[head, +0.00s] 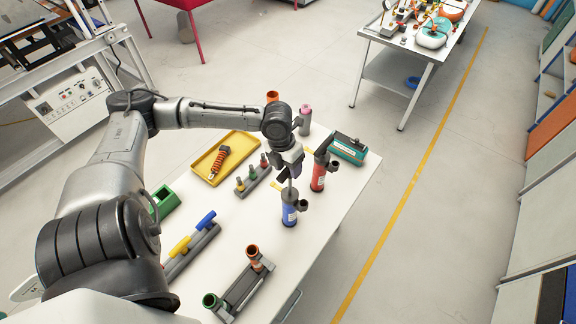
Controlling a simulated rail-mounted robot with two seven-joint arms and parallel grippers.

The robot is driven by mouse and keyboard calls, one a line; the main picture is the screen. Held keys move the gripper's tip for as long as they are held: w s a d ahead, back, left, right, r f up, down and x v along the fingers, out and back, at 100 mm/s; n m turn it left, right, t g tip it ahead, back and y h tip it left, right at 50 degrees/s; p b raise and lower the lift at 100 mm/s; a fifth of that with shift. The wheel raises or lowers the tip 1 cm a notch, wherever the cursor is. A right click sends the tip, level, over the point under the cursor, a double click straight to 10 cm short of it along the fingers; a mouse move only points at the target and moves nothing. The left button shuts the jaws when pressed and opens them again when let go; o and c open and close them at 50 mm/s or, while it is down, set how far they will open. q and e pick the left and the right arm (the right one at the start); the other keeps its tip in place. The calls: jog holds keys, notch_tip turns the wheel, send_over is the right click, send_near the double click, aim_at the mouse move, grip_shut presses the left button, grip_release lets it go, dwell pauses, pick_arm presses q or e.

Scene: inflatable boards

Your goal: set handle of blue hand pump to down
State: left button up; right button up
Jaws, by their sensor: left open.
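The blue hand pump (289,213) stands upright near the right edge of the white table (335,206), with a white label and a dark side fitting. A thin rod rises from its top toward my left gripper (288,176). My left gripper points down directly above the pump, with its open fingers around or just beside the top of the rod. The gripper hides the handle, so I cannot tell whether they touch. My right gripper is not in view.
A red hand pump (318,177) stands close behind, beside a teal box (348,150). A yellow tray (213,171) holds an orange-and-black part.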

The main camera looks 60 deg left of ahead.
pick_arm(q)
jog(key=shift+c, duration=0.5)
jog(key=c, duration=0.6)
grip_shut()
